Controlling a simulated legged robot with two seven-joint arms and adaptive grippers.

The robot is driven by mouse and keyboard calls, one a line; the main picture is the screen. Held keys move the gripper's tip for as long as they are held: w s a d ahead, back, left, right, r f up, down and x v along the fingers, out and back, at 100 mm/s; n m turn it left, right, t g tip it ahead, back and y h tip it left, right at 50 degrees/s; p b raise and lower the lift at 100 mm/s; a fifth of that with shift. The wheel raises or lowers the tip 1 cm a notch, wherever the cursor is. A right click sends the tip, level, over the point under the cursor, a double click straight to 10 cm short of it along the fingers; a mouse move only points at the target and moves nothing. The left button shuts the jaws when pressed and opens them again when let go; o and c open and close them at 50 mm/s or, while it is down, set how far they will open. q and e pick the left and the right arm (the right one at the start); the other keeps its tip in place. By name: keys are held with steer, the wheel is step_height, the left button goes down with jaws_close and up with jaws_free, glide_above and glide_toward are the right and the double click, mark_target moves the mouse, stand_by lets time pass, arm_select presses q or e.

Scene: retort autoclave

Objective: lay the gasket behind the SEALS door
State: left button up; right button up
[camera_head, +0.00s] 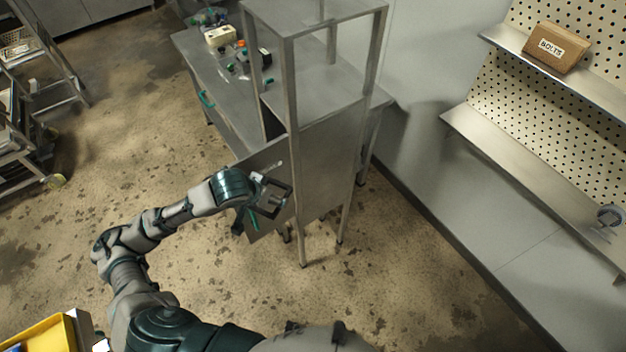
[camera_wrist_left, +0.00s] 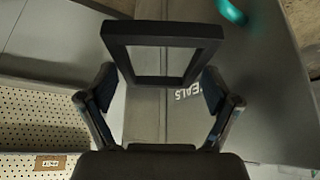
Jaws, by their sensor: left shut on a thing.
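The gasket (camera_wrist_left: 160,30) is a dark square frame with an open middle. In the wrist view it stands between the two fingers of my left gripper (camera_wrist_left: 160,85), which is shut on it. In the head view my left gripper (camera_head: 272,194) is in front of the grey metal cabinet, by a panel (camera_head: 262,158) that appears to be a door swung outward. My right gripper is not in view.
The cabinet has an open-framed top shelf (camera_head: 320,88). A workbench (camera_head: 205,60) with small parts stands behind it. A BOLTS box (camera_head: 555,47) sits on a wall shelf at right. A yellow bin (camera_head: 40,335) is at lower left.

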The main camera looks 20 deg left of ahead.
mark_target(290, 194)
arm_select(q)
steer(key=w+d+f+n, duration=0.1)
steer(key=w+d+f, duration=0.1)
steer(key=w+d+f+n+y, duration=0.1)
steer(key=w+d+f, duration=0.1)
steer(key=shift+w+d+f, duration=0.1)
steer(key=shift+w+d, duration=0.1)
steer(key=shift+d, duration=0.15)
steer(key=shift+w+d, duration=0.35)
steer(key=shift+d, duration=0.2)
